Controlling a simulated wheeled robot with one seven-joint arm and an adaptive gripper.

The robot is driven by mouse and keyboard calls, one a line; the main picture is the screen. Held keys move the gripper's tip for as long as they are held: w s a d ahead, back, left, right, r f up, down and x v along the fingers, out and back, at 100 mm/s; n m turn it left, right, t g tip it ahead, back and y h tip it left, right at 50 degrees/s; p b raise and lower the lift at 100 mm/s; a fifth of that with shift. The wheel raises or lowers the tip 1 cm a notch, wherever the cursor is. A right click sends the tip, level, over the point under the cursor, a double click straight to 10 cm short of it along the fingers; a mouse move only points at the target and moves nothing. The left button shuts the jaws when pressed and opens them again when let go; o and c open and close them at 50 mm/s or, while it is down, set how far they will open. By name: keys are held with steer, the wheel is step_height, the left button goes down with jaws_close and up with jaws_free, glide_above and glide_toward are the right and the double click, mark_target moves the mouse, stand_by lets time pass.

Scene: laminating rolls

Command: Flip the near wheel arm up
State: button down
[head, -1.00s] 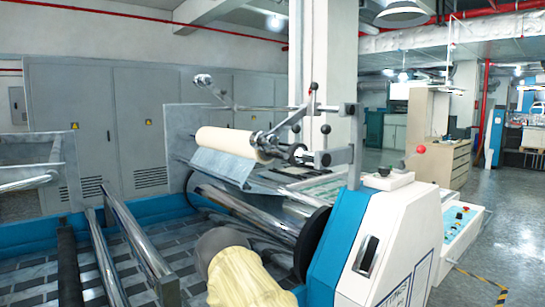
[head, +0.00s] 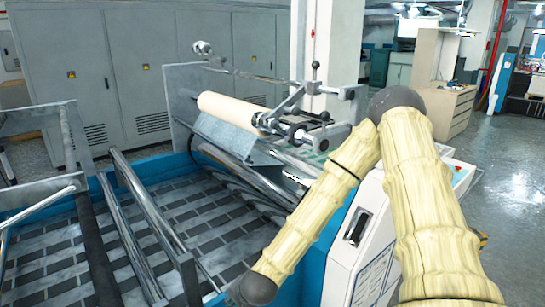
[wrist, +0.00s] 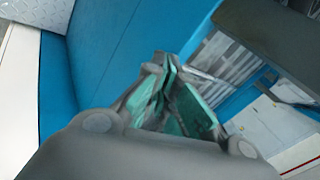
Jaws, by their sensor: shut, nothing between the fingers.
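The near wheel arm (head: 289,107) is a grey metal bracket at the near end of the cream roll (head: 232,109) in the head view. It leans down toward the roll, with a dark wheel (head: 298,136) beside it and an upright black-knobbed lever (head: 316,72) above it. My arm folds down in front of the machine, with its lower end at the bottom of the head view. My gripper cannot be made out there. In the wrist view my gripper (wrist: 168,72) is shut and empty, its green-padded fingers together in front of blue panels. The wheel arm does not show there.
The blue and white machine housing (head: 357,243) stands behind my arm. Chrome rollers (head: 142,228) and a metal side frame (head: 60,110) lie to the left. Grey cabinets (head: 155,70) line the back. Open floor (head: 505,160) is on the right.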

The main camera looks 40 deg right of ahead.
steer(key=w+d+r+m+t, duration=0.2)
steer(key=w+d+r+m, duration=0.25)
steer(key=r, duration=0.65)
steer(key=w+d+r+m+t, duration=0.2)
steer(key=w+d+r+m, duration=0.3)
steer(key=r, duration=0.6)
steer(key=d+r+m+t, duration=0.1)
steer(key=d+r+m, duration=0.2)
steer(key=d+r, duration=0.2)
steer(key=s+d+r+m+t+h, duration=0.1)
steer(key=d+r+m, duration=0.1)
steer(key=d+r, duration=0.4)
steer(key=d+r+m+t, duration=0.1)
steer(key=d+r+m, duration=0.2)
steer(key=r, duration=0.6)
steer(key=shift+s+d+r+m+h, duration=0.1)
steer(key=shift+d+m+h, duration=0.1)
steer(key=shift+d, duration=0.5)
steer(key=shift+s+d+m+h, duration=0.1)
steer(key=shift+d+m+h, duration=0.1)
steer(key=shift+d, duration=0.45)
steer(key=shift+w+p, duration=0.2)
steer(key=shift+p, duration=0.1)
steer(key=p+x, duration=0.3)
steer(key=x, duration=0.6)
steer(key=shift+w, duration=0.4)
steer(key=shift+w+a, duration=0.1)
steer(key=shift+a, duration=0.15)
